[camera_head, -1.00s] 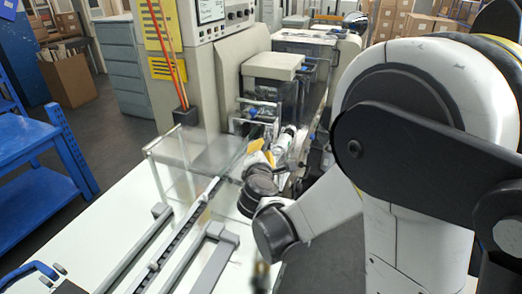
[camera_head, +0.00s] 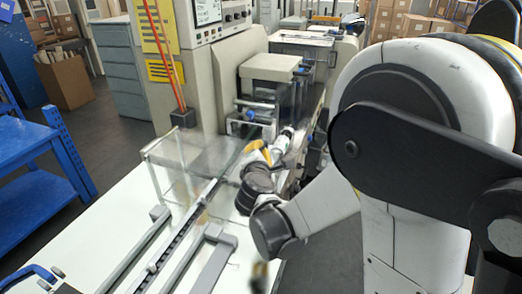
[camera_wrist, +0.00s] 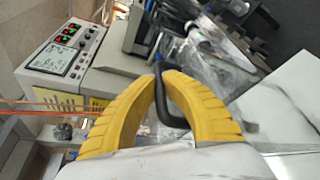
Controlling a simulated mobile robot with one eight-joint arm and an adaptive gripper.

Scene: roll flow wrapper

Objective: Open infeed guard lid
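The clear infeed guard lid (camera_head: 195,150) spans the front of the infeed conveyor in the head view and looks closed, though its see-through edges are hard to make out. My gripper (camera_head: 256,147) is at its right end, partly hidden by my wrist. In the wrist view, the two yellow fingers of my gripper (camera_wrist: 158,76) converge with their tips around a dark bent handle (camera_wrist: 172,112). The handle passes between the fingers, and the tips look closed on it. Clear panel surface shows behind the handle, but their join is hard to see.
The wrapper's control cabinet (camera_head: 225,75) stands behind the lid. A white table (camera_head: 110,230) carries the conveyor rails (camera_head: 180,240). A blue bench (camera_head: 35,165) stands at left. A white-and-green cylinder (camera_head: 283,139) lies close to my gripper.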

